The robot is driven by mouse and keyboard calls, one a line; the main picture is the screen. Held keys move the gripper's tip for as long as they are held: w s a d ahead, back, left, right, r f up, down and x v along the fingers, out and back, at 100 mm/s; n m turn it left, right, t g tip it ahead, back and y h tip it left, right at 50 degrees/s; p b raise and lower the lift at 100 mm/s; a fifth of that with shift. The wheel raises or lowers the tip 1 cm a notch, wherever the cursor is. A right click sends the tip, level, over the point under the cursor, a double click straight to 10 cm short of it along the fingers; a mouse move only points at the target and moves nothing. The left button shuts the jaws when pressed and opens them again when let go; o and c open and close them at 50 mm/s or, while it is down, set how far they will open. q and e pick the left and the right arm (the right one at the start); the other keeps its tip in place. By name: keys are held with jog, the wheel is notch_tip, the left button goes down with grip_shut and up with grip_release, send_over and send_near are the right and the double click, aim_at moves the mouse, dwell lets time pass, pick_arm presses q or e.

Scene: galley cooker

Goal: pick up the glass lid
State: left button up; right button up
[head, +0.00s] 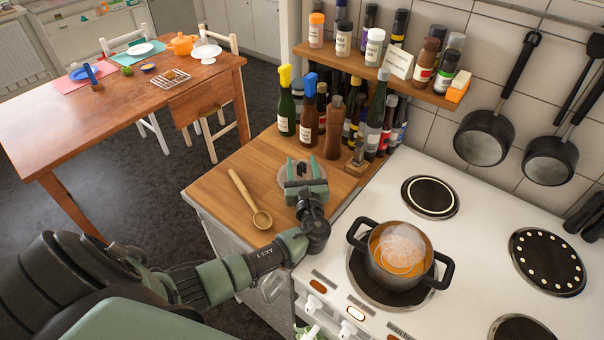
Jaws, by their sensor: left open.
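The glass lid (282,177) looks like a clear round disc on the wooden counter (222,187), left of the stove. My left gripper (303,169) is over it and hides much of it. The gripper's jaws are open, with a small dark part, perhaps the lid's knob, showing between them. I cannot tell whether the fingers touch the lid. My right gripper is not in view.
A wooden spoon (250,200) lies just left of the lid. Several bottles (333,127) stand close behind it. A dark pot (386,262) with orange contents and pale steam or foam sits on the front left burner. A spice shelf (375,75) hangs above.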

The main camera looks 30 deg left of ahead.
pick_arm(q)
grip_shut()
dwell(0.3)
dwell(1.1)
